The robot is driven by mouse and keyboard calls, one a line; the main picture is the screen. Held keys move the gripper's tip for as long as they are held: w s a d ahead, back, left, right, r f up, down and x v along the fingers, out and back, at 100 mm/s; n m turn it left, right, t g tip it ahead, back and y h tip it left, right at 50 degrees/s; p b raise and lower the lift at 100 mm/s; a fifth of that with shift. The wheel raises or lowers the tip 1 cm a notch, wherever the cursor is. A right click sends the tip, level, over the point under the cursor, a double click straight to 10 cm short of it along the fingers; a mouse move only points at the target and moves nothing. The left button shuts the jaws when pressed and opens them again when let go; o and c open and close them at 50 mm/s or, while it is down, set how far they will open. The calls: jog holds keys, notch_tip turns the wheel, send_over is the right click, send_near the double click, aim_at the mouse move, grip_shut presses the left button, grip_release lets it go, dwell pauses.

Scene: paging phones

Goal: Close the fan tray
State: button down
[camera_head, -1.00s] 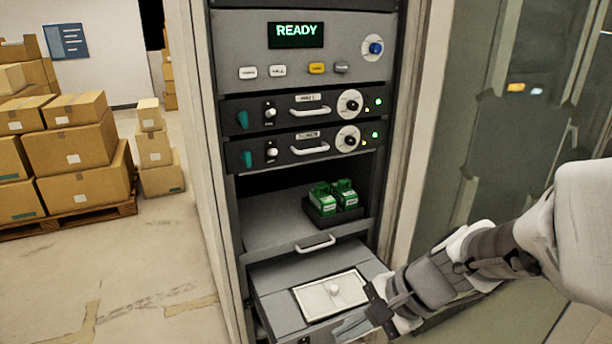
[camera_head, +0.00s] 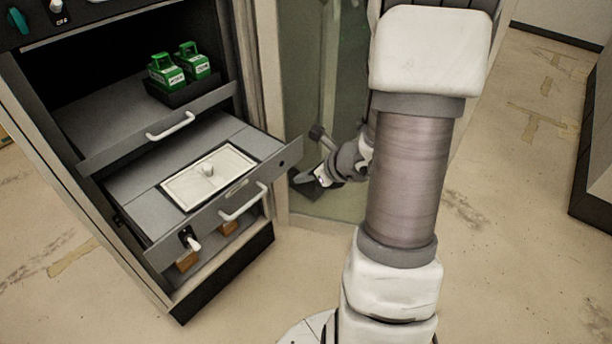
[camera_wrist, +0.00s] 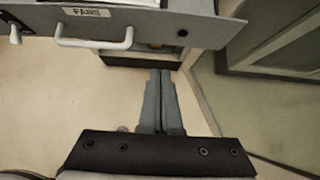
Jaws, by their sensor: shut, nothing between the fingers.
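The fan tray (camera_head: 128,191) is pulled out of the lower cabinet in the head view. Its grey front has a white bar handle (camera_head: 243,202), and a pale panel with a round knob (camera_head: 209,170) lies on its top. In the wrist view the tray's front (camera_wrist: 215,28) shows a "FANS" label and the handle (camera_wrist: 95,43). My gripper (camera_wrist: 160,72) is shut and empty, below and to the right of the handle in that view, apart from it. In the head view my gripper (camera_head: 303,179) is right of the tray, partly hidden by my arm.
Above the fan tray another drawer (camera_head: 110,148) with a white handle is also out, carrying green blocks (camera_head: 180,65) in a dark holder. A latch (camera_head: 190,239) sits on the fan tray's left front. A glass panel (camera_head: 300,100) stands right of the cabinet. Open floor lies in front.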

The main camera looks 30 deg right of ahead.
aim_at(272, 176)
jog(key=shift+w+a+f+b, duration=0.25)
jog(key=shift+w+a+f, duration=0.3)
jog(key=shift+w, duration=0.7)
jog(key=shift+w+a+f+b, duration=0.2)
jog(key=shift+w+a+f, duration=0.2)
jog(key=shift+w+f, duration=0.55)
jog(key=shift+w+a+f+b, duration=0.25)
jog(key=shift+w+a+f, duration=0.2)
jog(key=shift+w, duration=1.05)
